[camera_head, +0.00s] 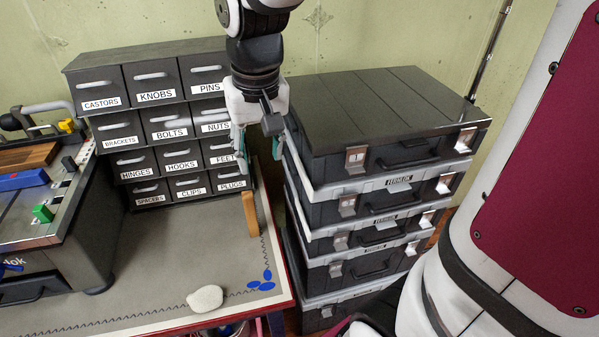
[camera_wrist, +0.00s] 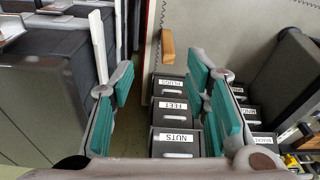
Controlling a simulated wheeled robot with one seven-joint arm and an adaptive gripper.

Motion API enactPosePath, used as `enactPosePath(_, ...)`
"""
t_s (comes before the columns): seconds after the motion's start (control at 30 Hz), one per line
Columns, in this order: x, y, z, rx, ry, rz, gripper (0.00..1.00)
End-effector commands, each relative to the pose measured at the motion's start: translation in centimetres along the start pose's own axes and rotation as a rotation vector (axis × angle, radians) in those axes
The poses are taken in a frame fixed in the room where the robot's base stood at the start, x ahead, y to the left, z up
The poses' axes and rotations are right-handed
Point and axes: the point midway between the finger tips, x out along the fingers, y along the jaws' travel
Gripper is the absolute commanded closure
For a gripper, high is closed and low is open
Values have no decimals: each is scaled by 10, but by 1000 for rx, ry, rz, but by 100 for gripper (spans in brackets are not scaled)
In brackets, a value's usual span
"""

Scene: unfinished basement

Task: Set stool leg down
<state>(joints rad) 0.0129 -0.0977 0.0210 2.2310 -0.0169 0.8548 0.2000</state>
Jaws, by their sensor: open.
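The stool leg is a short tan wooden piece (camera_head: 250,213) on the grey mat near the table's right edge, by the right front corner of the drawer cabinet. It looks upright. It also shows in the wrist view (camera_wrist: 167,47), beyond my fingertips and apart from them. My gripper (camera_head: 259,150) is open and empty, above the leg and level with the cabinet's right side. In the wrist view its green finger pads (camera_wrist: 163,82) are spread wide with nothing between them.
A labelled drawer cabinet (camera_head: 165,125) stands left of my gripper. A tall stack of dark cases (camera_head: 385,115) stands close on the right. A pale stone (camera_head: 205,298) and blue pieces (camera_head: 262,283) lie toward the table's front. A workbench unit (camera_head: 75,240) is at left.

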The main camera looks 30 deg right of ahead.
Motion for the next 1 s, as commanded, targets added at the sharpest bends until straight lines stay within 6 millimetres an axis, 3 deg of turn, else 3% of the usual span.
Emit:
enactPosePath(0.03, -14, 3, 14, -14, 26, -4, 57)
enactPosePath(0.2, -47, 14, 60, -72, 95, -13, 57)
enactPosePath(0.5, -69, 28, 130, -158, 191, -24, 57)
enactPosePath(0.7, -69, 31, 146, -179, 211, -26, 57)
enactPosePath(1.0, -69, 31, 146, -180, 212, -26, 57)
